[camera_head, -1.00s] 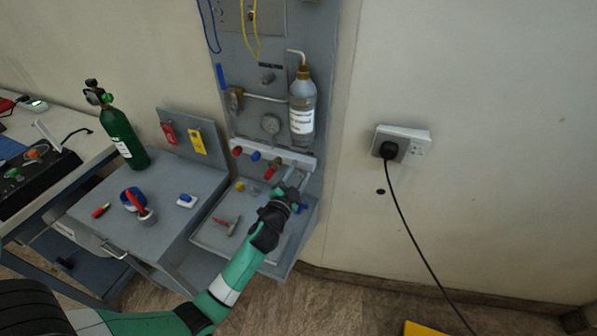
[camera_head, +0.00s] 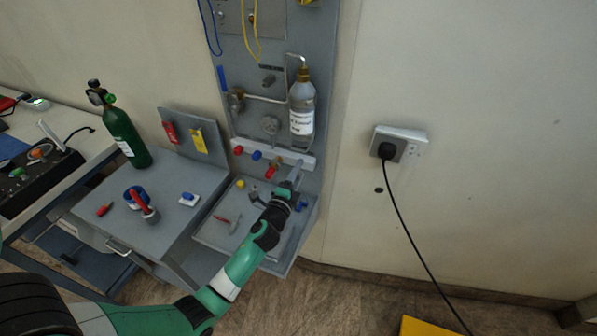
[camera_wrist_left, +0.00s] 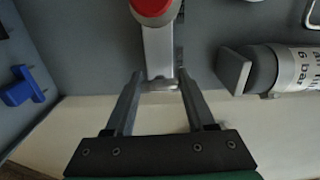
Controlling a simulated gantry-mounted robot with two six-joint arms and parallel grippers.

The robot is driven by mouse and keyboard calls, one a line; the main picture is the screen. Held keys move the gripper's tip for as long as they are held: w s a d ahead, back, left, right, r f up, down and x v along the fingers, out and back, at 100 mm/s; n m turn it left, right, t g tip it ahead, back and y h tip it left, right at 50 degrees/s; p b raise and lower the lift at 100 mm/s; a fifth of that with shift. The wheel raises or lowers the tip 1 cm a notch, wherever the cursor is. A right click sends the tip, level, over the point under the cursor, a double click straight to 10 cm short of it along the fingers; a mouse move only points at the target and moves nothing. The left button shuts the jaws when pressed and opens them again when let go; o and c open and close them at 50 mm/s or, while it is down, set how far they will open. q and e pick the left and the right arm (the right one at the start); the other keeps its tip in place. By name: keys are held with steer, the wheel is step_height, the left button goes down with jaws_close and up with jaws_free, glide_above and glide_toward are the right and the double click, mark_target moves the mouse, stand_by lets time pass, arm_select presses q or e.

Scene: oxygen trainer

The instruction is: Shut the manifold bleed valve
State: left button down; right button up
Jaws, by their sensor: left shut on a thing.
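My left gripper (camera_head: 297,177) reaches in over the tray to the right end of the pale manifold bar (camera_head: 262,150) on the grey panel. In the left wrist view, my left gripper's fingers (camera_wrist_left: 160,82) are closed on the end of a pale metal piece (camera_wrist_left: 158,52), which looks like a lever or handle. A round red knob (camera_wrist_left: 152,6) shows above it, cut by the frame's top edge. Red, blue and brass-and-red fittings sit along the manifold bar. Which part is the bleed valve is hard to tell in the head view. My right gripper does not show.
A clear bottle (camera_head: 301,108) hangs just above my left gripper. The tray (camera_head: 212,236) below holds small loose parts. A green cylinder (camera_head: 124,135) stands on the bench at left. A black-plugged socket (camera_head: 399,146) is on the wall; the wall around it is clear.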

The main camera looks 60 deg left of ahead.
arm_select(q)
steer(key=shift+m, duration=0.3)
steer(key=shift+c, duration=1.2)
jaws_free()
steer(key=v, duration=1.1)
steer(key=shift+s+d, duration=0.2)
steer(key=shift+s, duration=0.05)
